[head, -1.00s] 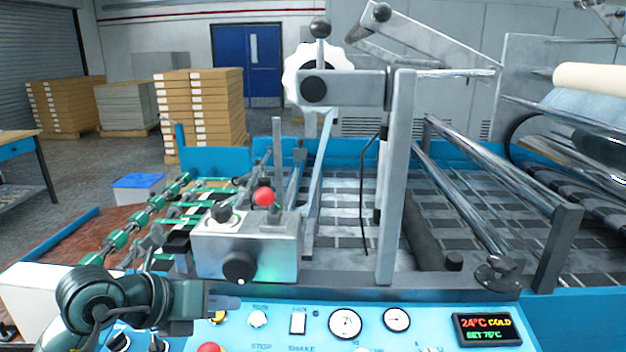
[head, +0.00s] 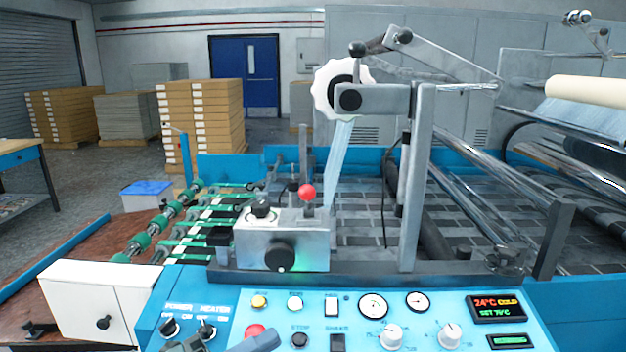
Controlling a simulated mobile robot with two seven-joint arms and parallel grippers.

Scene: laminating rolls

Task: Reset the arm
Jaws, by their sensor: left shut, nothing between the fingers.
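My left gripper (head: 264,342) shows only in part at the bottom edge of the head view, low in front of the blue control panel (head: 230,302). Its grey fingers are shut with nothing between them. They overlap the lower panel near the red button (head: 256,330), and I cannot tell whether they touch it. Most of the left arm is out of frame. My right gripper and arm are not in view.
A metal control box (head: 307,252) with a red-knobbed lever (head: 307,192) stands behind the panel. A white box (head: 92,298) sticks out at left. A metal post (head: 415,180) and rollers rise at right. The display (head: 497,306) reads 24°C COLD.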

